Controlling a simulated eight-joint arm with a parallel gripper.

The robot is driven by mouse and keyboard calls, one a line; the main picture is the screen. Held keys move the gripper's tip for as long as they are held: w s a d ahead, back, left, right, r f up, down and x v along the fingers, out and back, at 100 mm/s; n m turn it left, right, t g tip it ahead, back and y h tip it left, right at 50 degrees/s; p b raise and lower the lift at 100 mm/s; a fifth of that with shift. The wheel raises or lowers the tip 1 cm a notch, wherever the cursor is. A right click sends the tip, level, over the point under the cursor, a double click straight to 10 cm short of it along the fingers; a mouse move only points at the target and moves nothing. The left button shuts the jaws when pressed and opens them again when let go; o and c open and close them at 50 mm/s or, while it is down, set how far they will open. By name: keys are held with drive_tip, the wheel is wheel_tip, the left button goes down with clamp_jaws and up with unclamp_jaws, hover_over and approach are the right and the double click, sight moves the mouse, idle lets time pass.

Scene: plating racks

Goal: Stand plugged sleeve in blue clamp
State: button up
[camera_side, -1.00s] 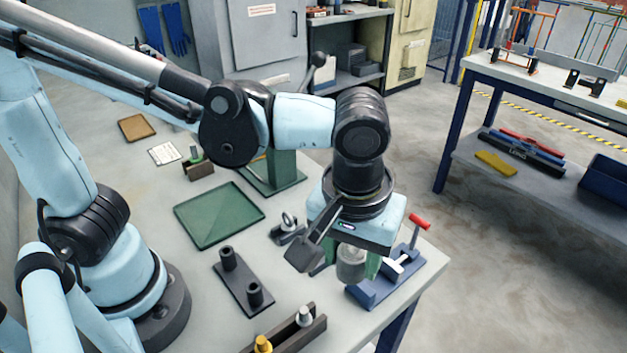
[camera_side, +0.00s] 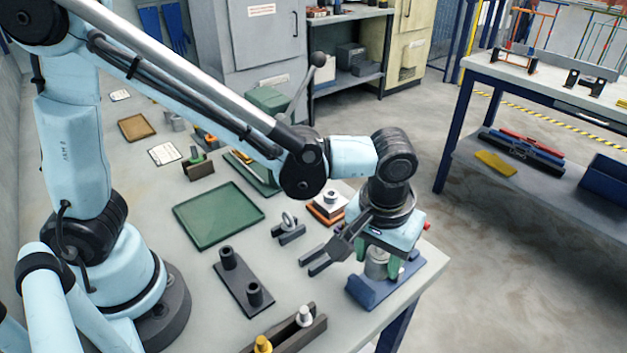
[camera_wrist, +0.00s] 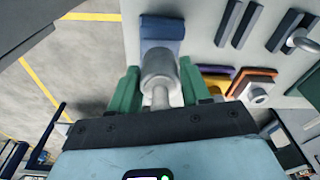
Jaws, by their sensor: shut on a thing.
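The grey metal sleeve (camera_side: 376,266) is between the green fingers of my gripper (camera_side: 381,268), which is shut on it. In the wrist view the sleeve (camera_wrist: 159,68) is a wide cylinder with a narrower stem toward my gripper (camera_wrist: 160,88). The blue clamp (camera_side: 368,294) is at the table's right edge, under and around the sleeve's lower end in the side view. In the wrist view the blue clamp (camera_wrist: 162,27) shows just beyond the sleeve. My gripper hides part of the clamp, and I cannot tell whether the sleeve touches it.
A stack with a metal ring (camera_side: 329,203) and a grey block with a ring (camera_side: 288,228) stand left of my gripper. A dark plate with two posts (camera_side: 240,284), a green tray (camera_side: 215,215) and a dark rack (camera_side: 287,335) lie further left. The table edge is close on the right.

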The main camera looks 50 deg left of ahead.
sight(376, 270)
drive_tip(key=shift+w+a+f, duration=0.1)
drive_tip(key=shift+w+f, duration=0.1)
drive_tip(key=shift+f, duration=1.9)
drive_tip(key=shift+f, duration=0.1)
drive_tip(key=o, duration=1.3)
drive_tip(key=shift+c, duration=0.2)
